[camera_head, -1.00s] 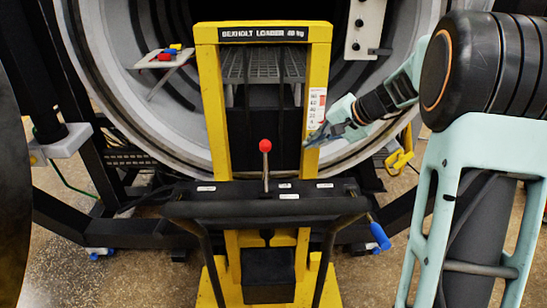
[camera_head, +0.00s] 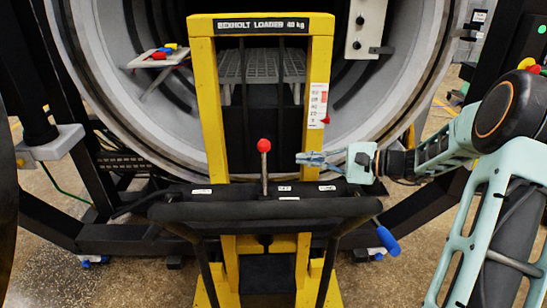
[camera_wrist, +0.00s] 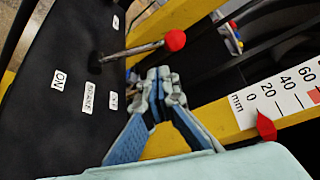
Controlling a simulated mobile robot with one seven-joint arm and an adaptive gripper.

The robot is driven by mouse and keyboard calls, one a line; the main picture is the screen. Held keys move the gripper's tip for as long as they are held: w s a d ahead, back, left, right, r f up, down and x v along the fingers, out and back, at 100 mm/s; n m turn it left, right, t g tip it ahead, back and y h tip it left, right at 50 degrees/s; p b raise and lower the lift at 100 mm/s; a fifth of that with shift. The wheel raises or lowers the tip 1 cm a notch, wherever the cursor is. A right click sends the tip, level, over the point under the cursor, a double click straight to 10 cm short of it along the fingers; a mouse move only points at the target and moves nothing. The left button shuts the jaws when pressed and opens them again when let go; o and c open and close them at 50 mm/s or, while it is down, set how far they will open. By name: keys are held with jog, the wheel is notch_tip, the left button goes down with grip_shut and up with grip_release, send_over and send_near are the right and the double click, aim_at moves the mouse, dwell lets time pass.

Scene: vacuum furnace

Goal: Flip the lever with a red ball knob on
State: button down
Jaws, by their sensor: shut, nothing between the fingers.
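The lever (camera_head: 264,172) stands roughly upright on the black panel of the yellow loader, with a red ball knob (camera_head: 264,145) on top. In the wrist view the red knob (camera_wrist: 175,40) and its metal rod lie just beyond my fingertips. My gripper (camera_head: 300,158) is to the right of the lever, slightly below knob height, with its fingers pointing left. In the wrist view my gripper (camera_wrist: 158,75) has its fingertips together and empty. A gap shows between the fingertips and the lever in the head view.
The black panel (camera_head: 235,193) carries several white labels, including an ON label (camera_wrist: 60,79). A black push handle (camera_head: 265,210) crosses in front of it. The yellow right post (camera_head: 318,75) with a millimetre scale (camera_wrist: 275,95) rises close behind my gripper. The round furnace opening is behind.

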jog(key=b+x, duration=0.1)
jog(key=x, duration=0.9)
jog(key=shift+s+f+b, duration=0.15)
jog(key=shift+b, duration=0.4)
jog(key=s+n+t+y+b, duration=0.1)
jog(key=s+n+b, duration=0.1)
jog(key=s+b, duration=0.8)
jog(key=shift+r, duration=0.25)
